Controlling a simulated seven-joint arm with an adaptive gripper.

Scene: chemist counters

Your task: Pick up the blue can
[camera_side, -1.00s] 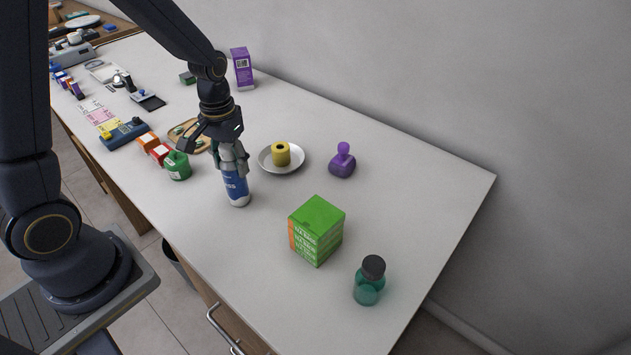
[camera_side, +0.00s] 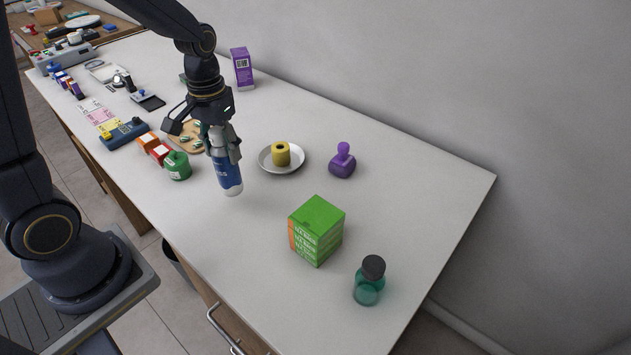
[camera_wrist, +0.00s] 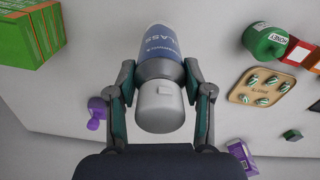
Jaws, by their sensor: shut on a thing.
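The blue can (camera_side: 229,176) is a blue and white cylinder with printed lettering. My gripper (camera_side: 222,150) is shut around its upper part in the side view. The can hangs slightly tilted, with its lower end seemingly just above the white counter (camera_side: 270,220). In the wrist view the can (camera_wrist: 162,45) sits between the two fingers of my gripper (camera_wrist: 160,90), its pale top towards the camera. The fingers hide part of the can's sides.
A green jar (camera_side: 178,166) stands close on the left.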

